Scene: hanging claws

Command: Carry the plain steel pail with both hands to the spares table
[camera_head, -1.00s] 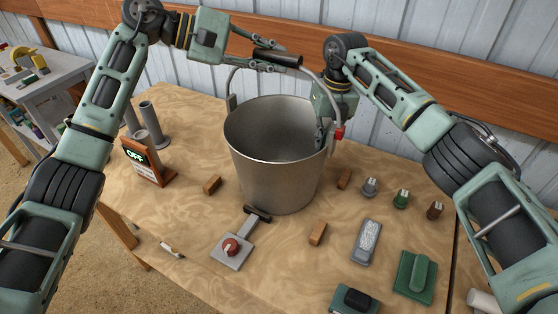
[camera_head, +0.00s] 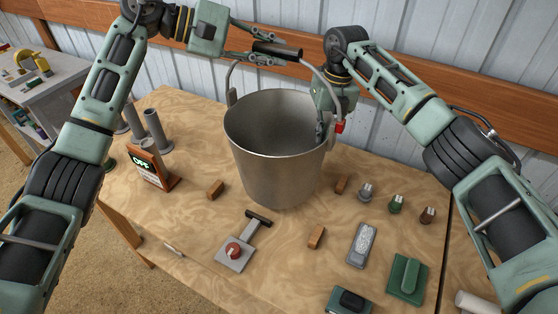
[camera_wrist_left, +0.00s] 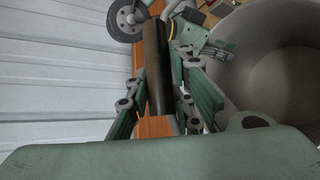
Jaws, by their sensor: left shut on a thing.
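The plain steel pail (camera_head: 278,165) is upright and empty at the middle of the wooden table in the head view; I cannot tell whether its base touches the wood. Its bail is raised, with a black grip (camera_head: 277,51) at the top. My left gripper (camera_head: 264,50) is shut on this black grip; the grip also shows between the fingers in the left wrist view (camera_wrist_left: 155,70). My right gripper (camera_head: 324,128) is at the pail's right rim, below the bail's end. Its fingers are largely hidden, so its hold is unclear. I cannot tell which table is the spares table.
The wooden table (camera_head: 190,225) holds an OFF sign (camera_head: 147,165), grey tubes (camera_head: 157,130), a red-knobbed switch (camera_head: 234,250), wooden blocks, small plugs and green cases. A grey-topped table (camera_head: 60,72) stands far left, across a floor gap. A wall closes the back.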

